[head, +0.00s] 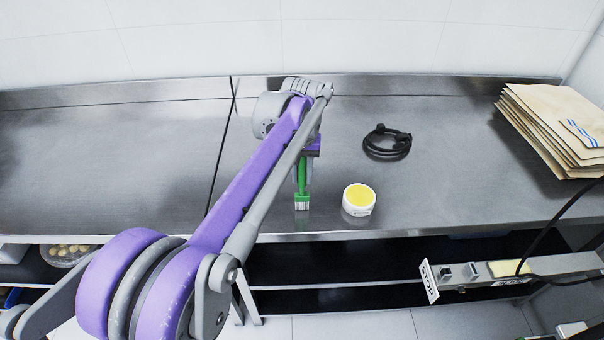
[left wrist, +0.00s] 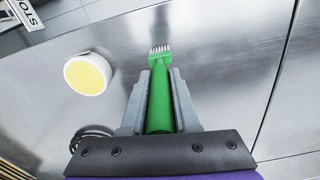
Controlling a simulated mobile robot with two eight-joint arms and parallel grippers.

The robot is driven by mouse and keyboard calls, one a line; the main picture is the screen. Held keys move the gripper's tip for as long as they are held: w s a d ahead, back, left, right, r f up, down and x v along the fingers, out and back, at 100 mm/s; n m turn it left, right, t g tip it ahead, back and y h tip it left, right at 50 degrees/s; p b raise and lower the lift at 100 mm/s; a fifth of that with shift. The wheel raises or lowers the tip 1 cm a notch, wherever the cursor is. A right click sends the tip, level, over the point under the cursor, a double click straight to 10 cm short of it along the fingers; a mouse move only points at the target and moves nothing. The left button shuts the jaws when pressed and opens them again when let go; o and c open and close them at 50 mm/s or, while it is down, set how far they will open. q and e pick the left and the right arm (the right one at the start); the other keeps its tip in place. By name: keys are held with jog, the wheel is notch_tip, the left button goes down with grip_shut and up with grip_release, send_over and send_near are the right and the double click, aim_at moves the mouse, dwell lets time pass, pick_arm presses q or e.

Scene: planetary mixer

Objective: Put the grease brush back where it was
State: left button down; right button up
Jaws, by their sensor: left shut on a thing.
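The grease brush (head: 302,201) has a green handle and pale bristles. My left gripper (head: 301,176) is shut on its handle. In the head view the brush points bristles down, over the front part of the steel table, left of a white tub. I cannot tell whether the bristles touch the steel. In the left wrist view the brush (left wrist: 160,95) lies between the two grey fingers of my left gripper (left wrist: 160,97), with its bristles beyond the fingertips. My arm hides part of the table behind it. My right gripper is not in view.
The white tub with yellow contents (head: 359,199) stands close right of the brush. A coiled black cable (head: 387,142) lies behind it. Brown paper bags (head: 555,125) are stacked at the right. The steel table (head: 440,190) has free room in the middle and left.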

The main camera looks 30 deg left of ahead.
pick_arm(q)
jog(key=c, duration=0.7)
grip_release()
jog(key=shift+f, duration=0.1)
jog(key=shift+o, duration=0.2)
notch_tip(320, 180, up, 12)
jog(key=shift+s+r+p, duration=0.15)
jog(key=shift+r+p, duration=0.05)
jog(key=shift+p, duration=0.5)
jog(key=s+d+f+m+t, duration=0.2)
jog(key=s+d+f, duration=0.3)
jog(key=s+f, duration=0.5)
jog(key=s+d+f+m+t, duration=0.2)
jog(key=s+d+f, duration=0.3)
jog(key=s+f, duration=0.5)
jog(key=shift+d+f+m+t, duration=0.15)
jog(key=shift+f+m+t, duration=0.15)
jog(key=shift+f+t, duration=0.45)
jog(key=shift+s, duration=0.1)
